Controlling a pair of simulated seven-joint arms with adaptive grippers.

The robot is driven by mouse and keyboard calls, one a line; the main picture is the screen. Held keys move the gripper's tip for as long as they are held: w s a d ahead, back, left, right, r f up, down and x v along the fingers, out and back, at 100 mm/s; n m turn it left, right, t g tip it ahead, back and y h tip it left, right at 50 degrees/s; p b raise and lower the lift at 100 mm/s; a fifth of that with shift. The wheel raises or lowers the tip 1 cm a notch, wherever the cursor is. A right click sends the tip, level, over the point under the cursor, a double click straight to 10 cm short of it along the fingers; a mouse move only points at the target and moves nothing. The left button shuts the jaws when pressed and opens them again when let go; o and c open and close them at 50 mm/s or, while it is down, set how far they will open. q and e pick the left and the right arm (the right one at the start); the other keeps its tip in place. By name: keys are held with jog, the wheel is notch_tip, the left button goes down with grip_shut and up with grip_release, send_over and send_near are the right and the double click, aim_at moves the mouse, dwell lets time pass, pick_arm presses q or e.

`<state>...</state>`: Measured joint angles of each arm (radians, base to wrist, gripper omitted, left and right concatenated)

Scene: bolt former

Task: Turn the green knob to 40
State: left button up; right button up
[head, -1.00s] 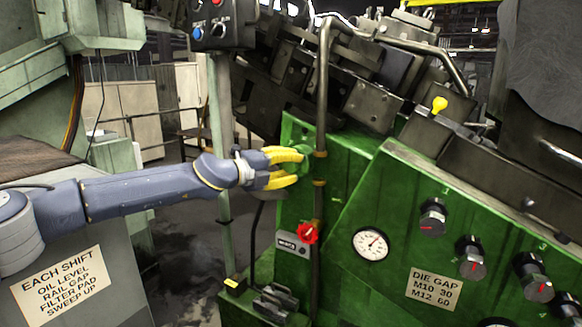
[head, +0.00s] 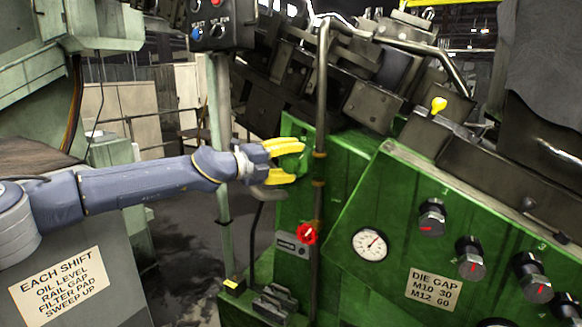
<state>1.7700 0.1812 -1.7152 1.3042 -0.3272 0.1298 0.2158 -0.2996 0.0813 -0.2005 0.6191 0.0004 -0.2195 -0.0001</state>
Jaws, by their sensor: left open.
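The green knob (head: 297,160) sticks out of the upper left part of the green machine panel, and only part of it shows. My left gripper (head: 300,162) is at the knob with its yellow fingers spread open, one above and one below it. I cannot tell whether the fingers touch the knob. No scale marks on the knob can be read. My right gripper is not in view.
A vertical pipe (head: 319,110) runs just right of the knob. A red knob (head: 307,234), a round gauge (head: 370,244) and a die gap plate (head: 434,289) sit lower on the panel. Several black dials (head: 471,258) are at the right. A grey post (head: 222,150) stands behind my left arm.

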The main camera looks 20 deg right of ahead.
pick_arm(q)
jog(key=o, duration=0.3)
jog(key=r, duration=0.5)
jog(key=w+r, duration=0.1)
jog(key=r, duration=0.2)
jog(key=shift+s+r, duration=0.1)
jog(key=shift+r, duration=0.45)
jog(key=f, duration=0.6)
jog(key=shift+s+d, duration=0.15)
jog(key=shift+d, duration=0.15)
jog(key=shift+s+a+r, duration=0.15)
jog(key=shift+s+r, duration=0.05)
jog(key=shift+c, duration=0.3)
jog(key=shift+v, duration=1.1)
jog(key=shift+c, duration=1.2)
send_near(292, 158)
jog(key=r+v, duration=0.1)
jog(key=v, duration=0.9)
jog(key=shift+s+r+g, duration=0.35)
jog(key=shift+g, duration=0.05)
